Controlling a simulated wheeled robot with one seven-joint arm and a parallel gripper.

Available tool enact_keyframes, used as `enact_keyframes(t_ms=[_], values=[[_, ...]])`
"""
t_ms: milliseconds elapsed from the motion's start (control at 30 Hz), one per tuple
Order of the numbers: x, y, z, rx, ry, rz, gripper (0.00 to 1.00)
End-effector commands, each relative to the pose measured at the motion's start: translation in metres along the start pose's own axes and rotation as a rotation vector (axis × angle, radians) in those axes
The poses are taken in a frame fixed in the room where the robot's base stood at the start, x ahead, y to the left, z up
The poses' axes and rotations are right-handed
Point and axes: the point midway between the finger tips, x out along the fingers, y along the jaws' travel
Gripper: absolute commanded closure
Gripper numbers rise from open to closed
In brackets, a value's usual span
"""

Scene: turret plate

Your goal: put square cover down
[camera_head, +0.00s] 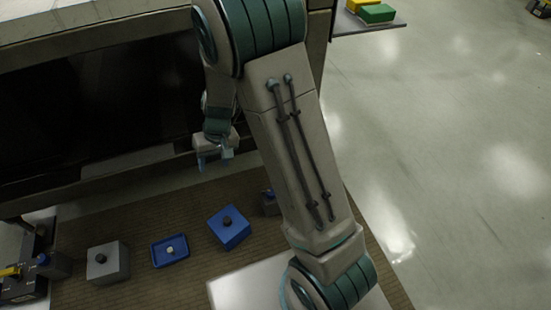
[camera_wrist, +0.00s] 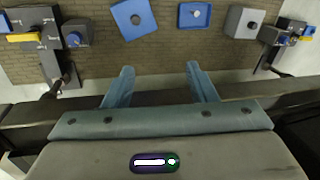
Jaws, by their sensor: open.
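A blue square piece (camera_head: 241,237), likely the square cover, lies on the brown mat. It has a dark round spot in its middle, and it also shows in the wrist view (camera_wrist: 120,17). A smaller blue tray-like piece (camera_head: 157,257) with a pale knob lies left of it, and shows in the wrist view too (camera_wrist: 184,22). A grey block (camera_head: 119,270) with a dark round spot stands farther left. My gripper (camera_head: 213,163) is open, with nothing between its pale blue fingers (camera_wrist: 160,78). It is apart from the blue square piece, on its far side in the head view.
The brown mat (camera_head: 140,225) has clear room between the pieces. A dark device with a yellow part (camera_head: 10,272) stands at the left edge. A small dark block (camera_head: 267,207) sits near my arm. A pale panel (camera_head: 240,285) lies at the front.

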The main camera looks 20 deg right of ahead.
Motion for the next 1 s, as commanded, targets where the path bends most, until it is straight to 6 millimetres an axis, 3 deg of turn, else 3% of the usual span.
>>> enact_keyframes(t_ms=[33, 200, 500, 733, 1000], values=[[-0.022, 0.001, 0.008, 0.001, 0.011, -0.002, 0.48], [-0.077, 0.008, 0.042, 0.009, 0.022, 0.016, 0.48], [-0.150, 0.031, 0.117, 0.041, 0.048, 0.120, 0.48], [-0.177, 0.048, 0.163, 0.080, 0.067, 0.214, 0.48], [-0.183, 0.054, 0.176, 0.094, 0.071, 0.246, 0.48]])
